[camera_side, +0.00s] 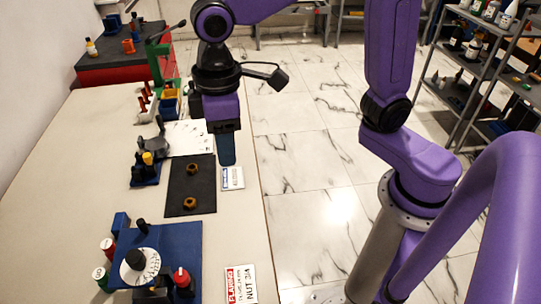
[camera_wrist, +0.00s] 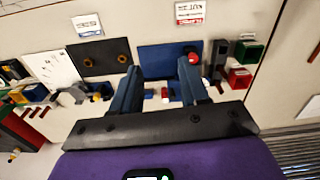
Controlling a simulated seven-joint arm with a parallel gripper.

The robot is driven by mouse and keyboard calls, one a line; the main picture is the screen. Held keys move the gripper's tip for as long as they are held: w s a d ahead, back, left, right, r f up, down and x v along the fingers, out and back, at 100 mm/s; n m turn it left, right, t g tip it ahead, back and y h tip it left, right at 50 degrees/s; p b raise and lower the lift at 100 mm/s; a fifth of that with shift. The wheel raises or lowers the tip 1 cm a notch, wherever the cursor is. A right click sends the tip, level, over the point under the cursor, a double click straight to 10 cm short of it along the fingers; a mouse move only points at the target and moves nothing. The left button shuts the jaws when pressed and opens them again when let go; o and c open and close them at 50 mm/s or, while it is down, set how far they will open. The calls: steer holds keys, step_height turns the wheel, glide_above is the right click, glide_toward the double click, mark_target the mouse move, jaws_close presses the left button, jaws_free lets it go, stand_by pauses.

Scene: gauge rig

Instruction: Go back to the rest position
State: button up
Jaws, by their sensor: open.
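My gripper (camera_side: 227,160) hangs fingers down above the right side of the table, near the dark mat. In the wrist view its two fingers are spread apart with nothing between them (camera_wrist: 159,68). Two brass nuts, a far one (camera_side: 192,169) and a near one (camera_side: 190,203), lie apart on the dark mat (camera_side: 203,160). They also show in the wrist view, one (camera_wrist: 122,59) beside the other (camera_wrist: 88,62). A blue plate (camera_side: 190,240) at the near end carries a round white dial (camera_side: 140,267) and a red knob (camera_side: 182,278).
Label cards lie beside the mat (camera_side: 232,178) and the plate (camera_side: 241,285). Red (camera_side: 107,246) and green (camera_side: 100,277) containers stand left of the plate.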

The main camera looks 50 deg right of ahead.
steer(key=s+d+f+n, duration=0.1)
steer(key=s+d+f, duration=0.1)
steer(key=s+d, duration=0.5)
steer(key=s+d+f+n, duration=0.1)
steer(key=s+d+f, duration=0.2)
steer(key=s+d, duration=0.4)
steer(key=d, duration=0.3)
steer(key=shift+s+d+n, duration=0.2)
steer(key=shift+s+n, duration=0.05)
steer(key=shift+n, duration=0.05)
